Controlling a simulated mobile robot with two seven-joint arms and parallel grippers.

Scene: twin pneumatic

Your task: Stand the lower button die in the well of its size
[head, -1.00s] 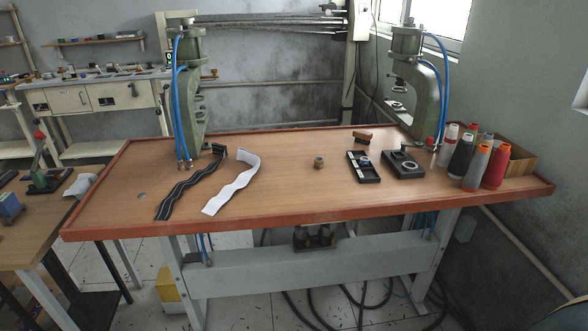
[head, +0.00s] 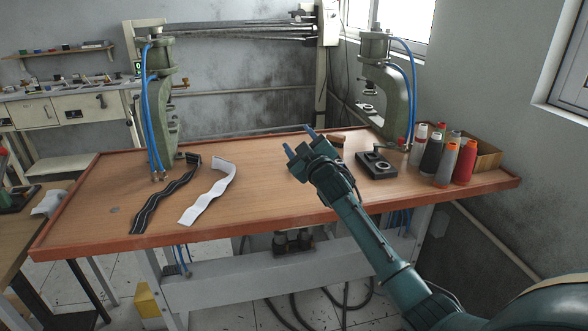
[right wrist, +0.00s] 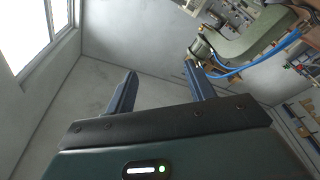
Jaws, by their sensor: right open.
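The small brass-coloured die is hidden behind my right gripper and arm in the head view. A dark block with round wells (head: 376,165) lies on the table (head: 260,190), right of the gripper. My right gripper (head: 299,141) is open and empty, raised over the middle of the table, with its fingers pointing away to the back left. In the right wrist view the two fingers (right wrist: 159,70) stand apart with only wall between them. My left gripper is not in view.
Thread cones (head: 432,158) and a cardboard box (head: 480,157) stand at the right end. Two green presses (head: 168,110) rise at the back. Black and white strips (head: 208,190) lie at left. A brown block (head: 337,139) lies behind my arm.

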